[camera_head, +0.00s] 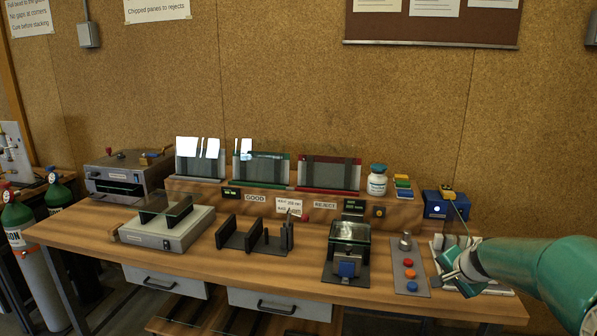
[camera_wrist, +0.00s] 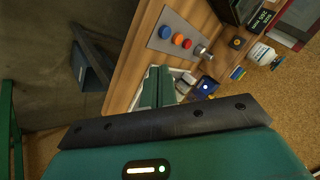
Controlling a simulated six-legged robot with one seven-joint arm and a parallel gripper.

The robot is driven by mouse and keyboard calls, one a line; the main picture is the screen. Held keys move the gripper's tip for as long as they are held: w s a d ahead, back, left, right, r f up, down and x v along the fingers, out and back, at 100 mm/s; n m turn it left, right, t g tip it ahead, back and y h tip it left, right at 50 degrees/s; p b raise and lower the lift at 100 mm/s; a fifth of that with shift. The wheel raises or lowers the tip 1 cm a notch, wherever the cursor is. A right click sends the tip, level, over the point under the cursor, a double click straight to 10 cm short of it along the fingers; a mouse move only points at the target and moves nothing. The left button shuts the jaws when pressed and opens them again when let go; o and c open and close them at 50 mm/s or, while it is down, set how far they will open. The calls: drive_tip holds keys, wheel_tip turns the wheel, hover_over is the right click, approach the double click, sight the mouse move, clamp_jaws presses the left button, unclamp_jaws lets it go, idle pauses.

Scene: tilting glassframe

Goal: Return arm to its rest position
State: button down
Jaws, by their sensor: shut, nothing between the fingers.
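My green arm reaches in from the right edge of the head view. My gripper (camera_head: 447,270) is over the right end of the wooden bench (camera_head: 85,232), beside the button panel (camera_head: 407,266). It is shut and empty. It partly covers a pale tray (camera_head: 503,291) at that end, and I cannot tell whether it touches it. In the wrist view the closed green fingers of my gripper (camera_wrist: 158,85) point towards the bench, with the button panel (camera_wrist: 176,38) beyond them.
Behind the gripper stands a blue box (camera_head: 436,206) with a thin upright part. A white jar (camera_head: 377,180), glass racks (camera_head: 328,174) and a clamp fixture (camera_head: 346,262) stand further left. A cork wall (camera_head: 280,80) closes off the back.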

drive_tip(key=s+a+r+n+g, duration=0.1)
drive_tip(key=s+a+r+n, duration=0.1)
drive_tip(key=a, duration=0.4)
drive_tip(key=s+a+r+n, duration=0.2)
drive_tip(key=s+a, duration=0.1)
drive_tip(key=a, duration=0.3)
drive_tip(key=s+a+r+n, duration=0.1)
drive_tip(key=s+a+n, duration=0.3)
drive_tip(key=s+a, duration=0.3)
drive_tip(key=s+a+r+n+g, duration=0.1)
drive_tip(key=s+a+n, duration=0.3)
drive_tip(key=s+a, duration=0.4)
drive_tip(key=s, duration=0.7)
drive_tip(key=shift+s+r+n+y, duration=0.3)
drive_tip(key=shift+s+n, duration=0.05)
drive_tip(key=shift+n, duration=0.05)
